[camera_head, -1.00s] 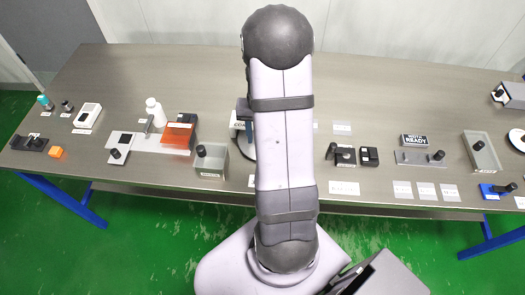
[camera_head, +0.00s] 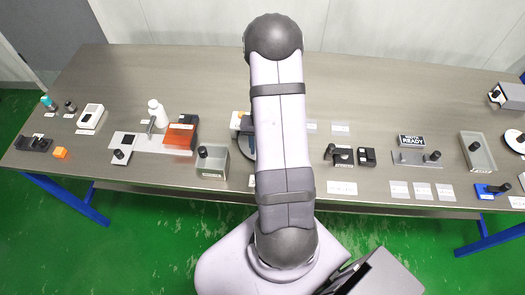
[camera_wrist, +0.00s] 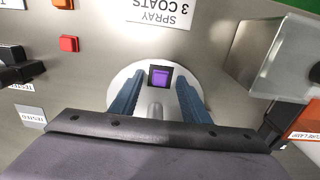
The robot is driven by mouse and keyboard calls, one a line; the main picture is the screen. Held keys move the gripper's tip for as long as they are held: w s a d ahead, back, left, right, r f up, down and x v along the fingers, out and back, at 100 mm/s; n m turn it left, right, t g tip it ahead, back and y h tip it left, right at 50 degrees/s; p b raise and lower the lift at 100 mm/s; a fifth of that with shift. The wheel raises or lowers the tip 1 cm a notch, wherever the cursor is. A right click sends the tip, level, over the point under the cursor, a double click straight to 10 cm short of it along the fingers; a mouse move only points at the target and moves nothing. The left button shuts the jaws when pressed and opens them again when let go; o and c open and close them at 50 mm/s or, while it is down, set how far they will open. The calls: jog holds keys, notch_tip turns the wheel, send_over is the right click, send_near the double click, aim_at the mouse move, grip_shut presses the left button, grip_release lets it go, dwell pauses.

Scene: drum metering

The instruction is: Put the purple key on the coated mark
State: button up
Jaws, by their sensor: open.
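The purple key (camera_wrist: 160,77) is a small square on a dark base, seen in the wrist view over a pale round disc (camera_wrist: 118,82). My gripper (camera_wrist: 158,92) is open, its two blue fingers spread on either side of the key's near side. I cannot tell whether they touch it. An upside-down label reading "SPRAY 3 COATS" (camera_wrist: 160,12) lies beyond the disc. I cannot make out which mark is the coated one. In the head view my arm hides the key and most of my gripper.
A grey open tray (camera_wrist: 262,50) stands close on the right in the wrist view. A red block (camera_wrist: 68,43) and a black knobbed fixture (camera_wrist: 14,72) are at the left. In the head view an orange-covered unit (camera_head: 180,136) stands left of my arm. The back of the table is mostly clear.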

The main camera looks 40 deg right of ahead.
grip_shut()
jog(key=shift+r, duration=0.2)
dwell(0.3)
